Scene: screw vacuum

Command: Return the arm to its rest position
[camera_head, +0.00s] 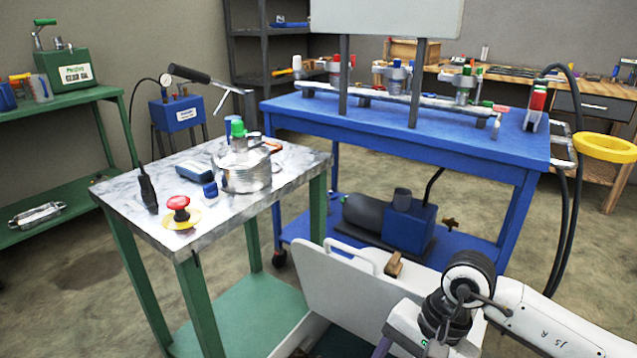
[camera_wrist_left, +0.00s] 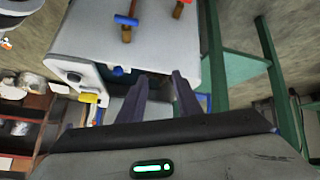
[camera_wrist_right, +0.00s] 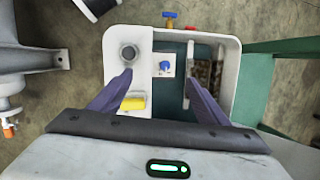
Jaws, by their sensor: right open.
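My right arm comes in at the lower right of the head view, with its gripper cut off by the bottom edge. In the right wrist view my right gripper (camera_wrist_right: 158,72) is open, with its two purple fingers well apart and nothing between them. It is over an open white case (camera_wrist_right: 116,40). In the left wrist view my left gripper (camera_wrist_left: 160,75) has its two purple fingers apart and nothing held between them. The white case (camera_wrist_left: 82,25) lies beyond those fingers. My left arm is not in the head view.
The white case's raised lid (camera_head: 330,275) stands close to my right arm. A green-framed table (camera_head: 120,190) with a red button (camera_head: 178,203) and a metal chamber (camera_head: 246,170) is at left. A blue bench (camera_head: 460,150) stands behind. A yellow ring (camera_head: 605,148) is at right.

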